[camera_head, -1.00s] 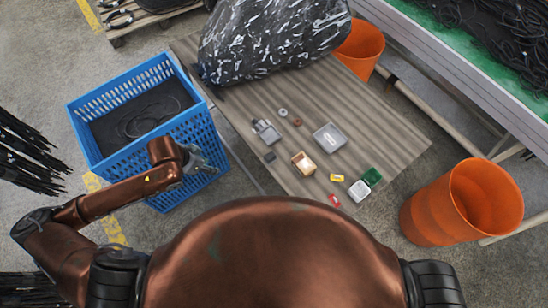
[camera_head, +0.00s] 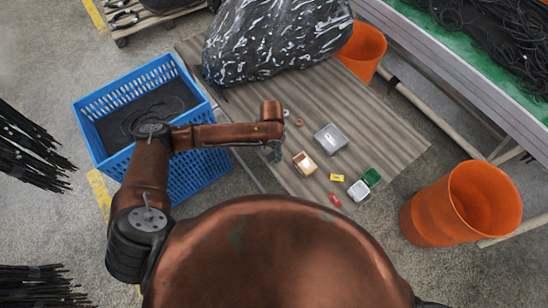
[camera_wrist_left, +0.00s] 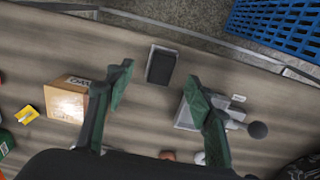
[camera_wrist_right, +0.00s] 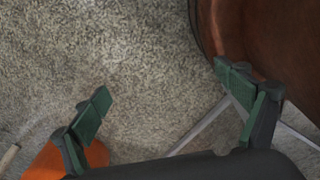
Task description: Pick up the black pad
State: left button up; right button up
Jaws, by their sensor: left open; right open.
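The black pad (camera_wrist_left: 161,65) is a small dark block lying on the table, seen in the left wrist view between and slightly beyond my left fingertips. My left gripper (camera_wrist_left: 158,79) is open above the table, with nothing between its fingers. My right gripper (camera_wrist_right: 162,80) is open and empty over the bare floor in the right wrist view, beside my own copper body.
The table (camera_head: 375,135) holds a small cardboard box (camera_head: 305,163), a grey tray (camera_head: 330,138), a grey device (camera_wrist_left: 190,115) and a yellow piece (camera_head: 337,177). A black bag (camera_head: 270,40) fills the back. A blue crate (camera_head: 190,175) stands left, an orange bin (camera_head: 425,215) right.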

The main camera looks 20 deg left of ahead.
aim_at(272, 156)
pick_arm(q)
notch_tip(272, 156, down, 4)
jog(key=shift+s+a, duration=0.1)
jog(key=shift+f, duration=0.15)
jog(key=c, duration=1.2)
pick_arm(e)
jog(key=shift+s+a+f, duration=0.1)
jog(key=shift+s+f, duration=0.25)
jog(key=shift+s, duration=0.45)
